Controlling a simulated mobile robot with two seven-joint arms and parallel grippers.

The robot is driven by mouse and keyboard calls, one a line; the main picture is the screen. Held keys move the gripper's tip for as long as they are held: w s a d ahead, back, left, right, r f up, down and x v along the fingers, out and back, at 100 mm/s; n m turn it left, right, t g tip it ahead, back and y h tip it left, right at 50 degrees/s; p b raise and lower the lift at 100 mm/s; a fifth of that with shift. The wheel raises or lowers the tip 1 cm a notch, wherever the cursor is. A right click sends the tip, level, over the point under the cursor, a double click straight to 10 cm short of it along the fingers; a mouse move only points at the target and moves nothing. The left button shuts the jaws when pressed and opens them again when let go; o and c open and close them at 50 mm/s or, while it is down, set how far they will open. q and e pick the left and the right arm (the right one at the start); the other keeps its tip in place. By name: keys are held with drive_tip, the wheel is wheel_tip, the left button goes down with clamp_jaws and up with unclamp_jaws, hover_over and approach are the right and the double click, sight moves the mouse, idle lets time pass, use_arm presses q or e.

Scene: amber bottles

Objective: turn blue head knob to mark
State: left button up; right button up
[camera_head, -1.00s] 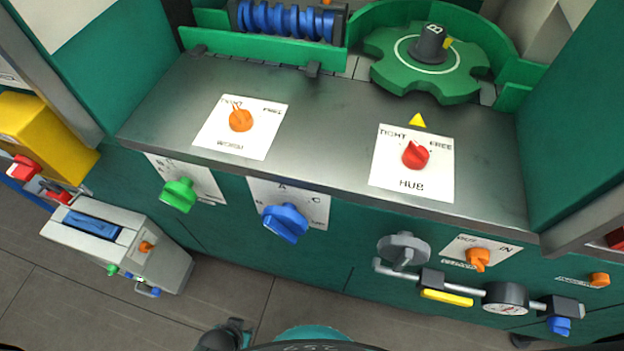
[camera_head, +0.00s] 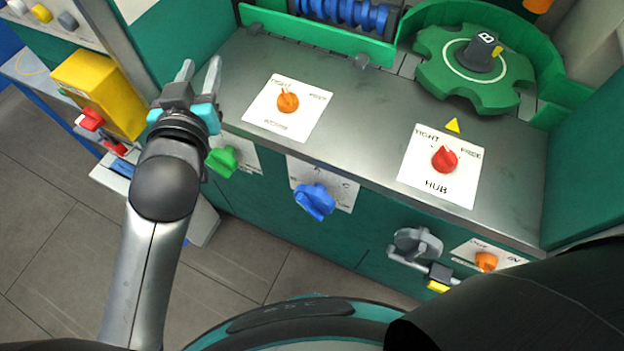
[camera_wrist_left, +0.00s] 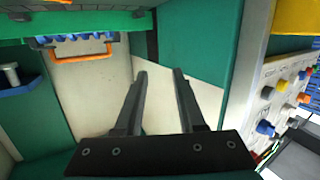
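The blue knob (camera_head: 315,201) sits on a white lettered plate (camera_head: 341,189) on the front of the green machine, in the middle of the head view. The letter C shows on the plate; the knob and the small size hide or blur the rest. My left gripper (camera_head: 202,73) is up and to the left of the knob, above the left end of the grey ledge. Its two fingers are apart with nothing between them; they also show apart in the left wrist view (camera_wrist_left: 161,82). The blue knob is not in the wrist view. My right gripper is not in view.
A green knob (camera_head: 222,161) is left of the blue one. An orange knob (camera_head: 287,102) and a red HUB knob (camera_head: 445,159) stand on the grey ledge (camera_head: 359,138). A grey handwheel (camera_head: 418,243) is at lower right. A yellow box (camera_head: 101,90) is left.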

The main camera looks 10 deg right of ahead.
use_arm(q)
drive_tip(key=w+d+r+m+t+h, duration=0.15)
drive_tip(key=d+r+t+h, duration=0.35)
drive_tip(key=r, duration=0.6)
drive_tip(key=s+d+r+m+g+h, duration=0.6)
drive_tip(key=d+r+m+g+h, duration=0.15)
drive_tip(key=d+m+h, duration=0.55)
drive_tip(key=s+d+m+g+h, duration=0.35)
drive_tip(key=s+m+g, duration=0.35)
drive_tip(key=g, duration=0.4)
drive_tip(key=m+g+y, duration=0.3)
drive_tip(key=g+y, duration=0.2)
drive_tip(key=y, duration=1.5)
approach(314, 191)
drive_tip(key=shift+h, duration=0.25)
drive_tip(key=x, duration=0.9)
drive_tip(key=shift+a+f+b, duration=0.1)
drive_tip(key=shift+a+b, duration=0.1)
drive_tip(key=shift+b, duration=0.2)
